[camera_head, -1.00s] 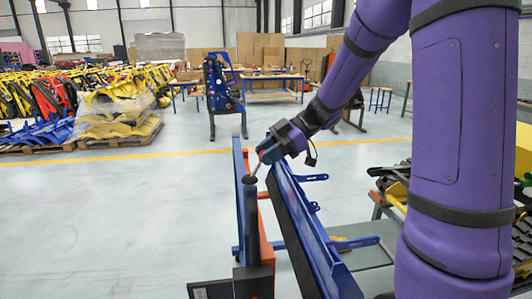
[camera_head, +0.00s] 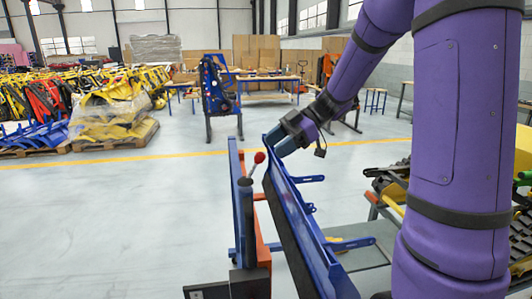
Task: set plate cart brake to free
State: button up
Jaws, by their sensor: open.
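The plate cart (camera_head: 310,245) is a blue and orange frame with dark faces, standing in front of me at the lower middle. A brake lever with a red knob (camera_head: 259,157) rises on a thin pale rod from a dark post (camera_head: 246,215) at the cart's left part. The rod leans to the right. My gripper (camera_head: 275,143) is just right of and above the knob, apart from it in the picture. Its fingers are small and partly hidden by the wrist. It is open and holds nothing that I can see.
A yellow floor line (camera_head: 80,161) crosses behind the cart. Pallets with yellow parts (camera_head: 115,105) stand at the left. A blue and black stand (camera_head: 220,98) and workbenches (camera_head: 268,86) are at the back. Racked parts (camera_head: 395,190) stand at the right. The floor at left is clear.

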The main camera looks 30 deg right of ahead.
jog(key=w+v, duration=0.1)
jog(key=v, duration=0.5)
jog(key=shift+s, duration=0.5)
jog(key=s+a+m+t+h, duration=0.1)
jog(key=s+a+m+h, duration=0.2)
jog(key=s+m, duration=0.3)
jog(key=s+a+r+m+t+h, duration=0.1)
jog(key=s+m+h, duration=0.3)
jog(key=s, duration=0.5)
jog(key=s+a+m+t+h, duration=0.1)
jog(key=s+a+m+h, duration=0.3)
jog(key=s+m, duration=0.3)
jog(key=shift+s+a+r+m+h, duration=0.25)
jog(key=shift+a+r+m+h, duration=0.05)
jog(key=shift+a+r+m, duration=0.1)
